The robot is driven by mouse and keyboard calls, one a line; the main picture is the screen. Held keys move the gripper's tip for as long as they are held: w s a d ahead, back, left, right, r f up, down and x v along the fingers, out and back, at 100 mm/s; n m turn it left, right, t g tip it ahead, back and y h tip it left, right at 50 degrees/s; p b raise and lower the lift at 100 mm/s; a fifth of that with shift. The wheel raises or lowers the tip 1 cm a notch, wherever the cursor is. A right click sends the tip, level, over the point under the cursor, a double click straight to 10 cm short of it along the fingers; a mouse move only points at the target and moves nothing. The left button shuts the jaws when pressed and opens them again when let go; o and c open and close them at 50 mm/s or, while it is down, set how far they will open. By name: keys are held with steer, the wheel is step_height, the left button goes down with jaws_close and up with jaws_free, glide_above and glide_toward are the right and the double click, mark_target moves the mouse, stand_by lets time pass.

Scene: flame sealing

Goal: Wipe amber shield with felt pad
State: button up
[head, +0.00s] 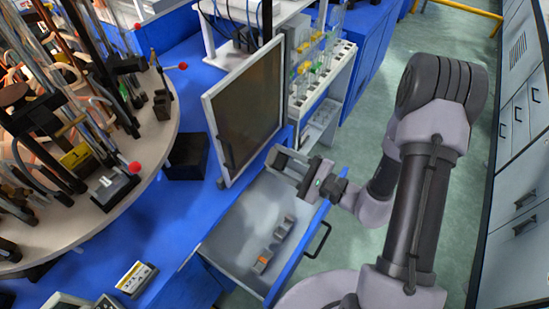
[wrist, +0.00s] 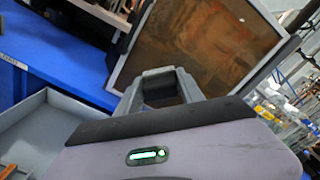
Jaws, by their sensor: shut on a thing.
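The amber shield (head: 250,108) is a brown, smeared, translucent panel in a pale frame, upright on the blue bench. It also fills the upper middle of the wrist view (wrist: 195,45). My gripper (head: 283,163) is at the shield's lower right, above the open drawer. In the wrist view its grey fingers (wrist: 160,82) point at the shield's lower part. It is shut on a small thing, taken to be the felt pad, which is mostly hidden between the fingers. I cannot tell whether the pad touches the panel.
The open drawer (head: 228,243) below holds a grey block (head: 285,226) and an orange-marked block (head: 263,262). A black box (head: 187,157) stands left of the shield. A crowded round table (head: 120,190) is at left. A rack of vials (head: 322,75) stands behind the shield.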

mark_target(241, 140)
steer(key=shift+w+a, duration=0.1)
steer(key=shift+a, duration=0.05)
steer(key=x, duration=0.7)
steer(key=shift+w+a, duration=0.1)
steer(key=shift+x, duration=0.8)
stand_by(0.7)
steer(key=shift+w+d+b, duration=0.4)
steer(key=shift+w+d, duration=0.9)
steer(key=shift+w, duration=0.1)
steer(key=shift+w+b, duration=0.15)
steer(key=shift+b, duration=0.15)
steer(key=shift+s+a+b, duration=0.65)
steer(key=shift+s+a, duration=0.65)
steer(key=shift+s, duration=0.25)
steer(key=shift+r, duration=0.1)
